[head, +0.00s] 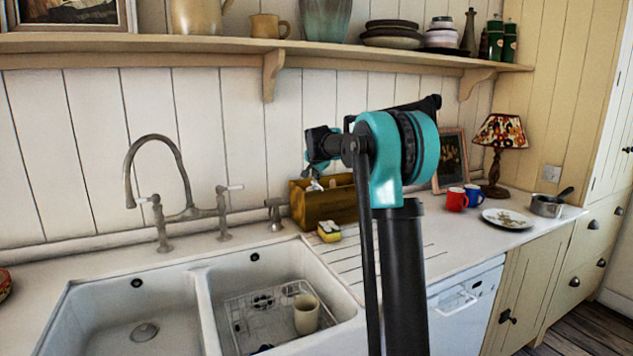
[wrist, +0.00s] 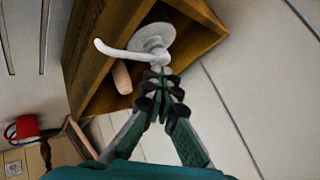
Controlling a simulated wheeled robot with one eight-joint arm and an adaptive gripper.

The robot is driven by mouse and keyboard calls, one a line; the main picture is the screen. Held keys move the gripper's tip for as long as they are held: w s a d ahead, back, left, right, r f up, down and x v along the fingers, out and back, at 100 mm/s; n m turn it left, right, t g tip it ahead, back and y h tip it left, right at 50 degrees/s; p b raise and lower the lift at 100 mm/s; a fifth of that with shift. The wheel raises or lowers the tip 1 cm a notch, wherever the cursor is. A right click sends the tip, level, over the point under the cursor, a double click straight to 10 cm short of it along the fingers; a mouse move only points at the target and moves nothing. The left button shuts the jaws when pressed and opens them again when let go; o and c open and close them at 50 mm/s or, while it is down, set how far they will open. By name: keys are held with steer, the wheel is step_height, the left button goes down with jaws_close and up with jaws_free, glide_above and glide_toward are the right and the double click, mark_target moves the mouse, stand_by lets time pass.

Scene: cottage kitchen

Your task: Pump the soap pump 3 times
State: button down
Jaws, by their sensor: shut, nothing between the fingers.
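A pale pump with a curved spout and a round collar, which looks like the soap pump (wrist: 150,42), stands in a wooden caddy (wrist: 88,60) in the wrist view. Its spout points left. My gripper (wrist: 160,76) is shut and empty, with its fingertips right at the pump's head. I cannot tell if they touch it. In the head view my gripper (head: 313,165) is over the caddy (head: 330,208), and only a small pale part of the pump (head: 314,185) shows below it. The bottle's lower part is hidden inside the caddy.
A metal fixture (head: 275,213) stands left of the caddy, and a yellow sponge (head: 329,232) lies in front. Red (head: 456,199) and blue (head: 474,194) mugs, a plate (head: 508,219) and a lamp (head: 497,150) stand to the right. A shelf (head: 240,43) runs above.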

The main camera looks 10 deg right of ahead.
stand_by(0.4)
steer(key=shift+r, duration=3.4)
